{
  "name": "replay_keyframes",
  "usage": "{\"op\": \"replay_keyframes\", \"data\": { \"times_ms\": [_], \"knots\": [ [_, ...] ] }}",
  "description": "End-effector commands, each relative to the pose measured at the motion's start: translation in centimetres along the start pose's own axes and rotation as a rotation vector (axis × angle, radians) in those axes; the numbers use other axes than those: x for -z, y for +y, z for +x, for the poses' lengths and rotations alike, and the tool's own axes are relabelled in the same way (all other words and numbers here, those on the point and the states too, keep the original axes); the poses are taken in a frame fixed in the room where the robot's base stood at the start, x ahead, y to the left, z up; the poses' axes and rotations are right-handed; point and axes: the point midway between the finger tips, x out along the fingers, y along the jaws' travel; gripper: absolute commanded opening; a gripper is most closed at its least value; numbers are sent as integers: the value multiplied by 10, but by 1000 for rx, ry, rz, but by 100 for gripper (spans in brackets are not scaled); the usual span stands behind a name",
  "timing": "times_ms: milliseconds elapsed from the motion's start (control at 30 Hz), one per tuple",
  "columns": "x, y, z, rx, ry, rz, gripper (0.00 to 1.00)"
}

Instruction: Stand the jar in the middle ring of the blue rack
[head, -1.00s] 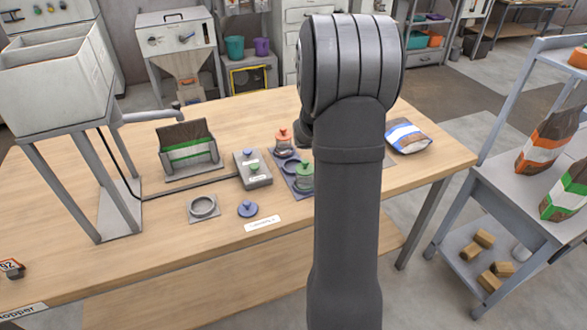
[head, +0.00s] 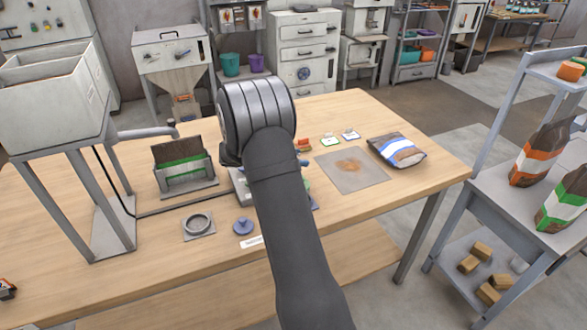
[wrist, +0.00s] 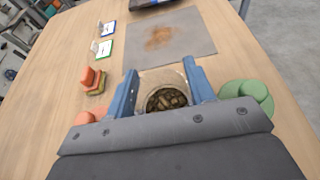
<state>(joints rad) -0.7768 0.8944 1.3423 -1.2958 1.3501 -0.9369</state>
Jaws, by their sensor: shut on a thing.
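My gripper (wrist: 160,84) shows blue fingers in the wrist view, shut on a clear, lidless jar (wrist: 166,100) of brown pellets. An orange lid (wrist: 84,118) shows left of the gripper, a green lid (wrist: 246,93) right of it. In the head view my arm hides the gripper, the jar and nearly all of the blue rack; only a small bluish edge (head: 315,204) shows beside the arm. I cannot tell the jar's height or whether it is in a ring.
A grey stained mat (wrist: 185,40) lies beyond the jar. An orange stamp-like block (wrist: 88,78) and small cards (head: 331,140) stand nearby. A pellet bag (head: 397,150) lies to the right. A ring stand (head: 198,226) and blue knobbed lid (head: 243,226) sit at front left.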

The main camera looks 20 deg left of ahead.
Motion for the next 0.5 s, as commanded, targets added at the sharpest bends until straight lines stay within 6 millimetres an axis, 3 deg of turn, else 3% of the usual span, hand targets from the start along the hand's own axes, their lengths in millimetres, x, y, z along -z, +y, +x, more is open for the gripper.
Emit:
{"op": "replay_keyframes", "data": {
  "times_ms": [233, 500],
  "knots": [
    [14, 6, -1, 1, -1, -1, 18],
    [44, 6, 11, 0, -1, 0, 18]
  ]
}}
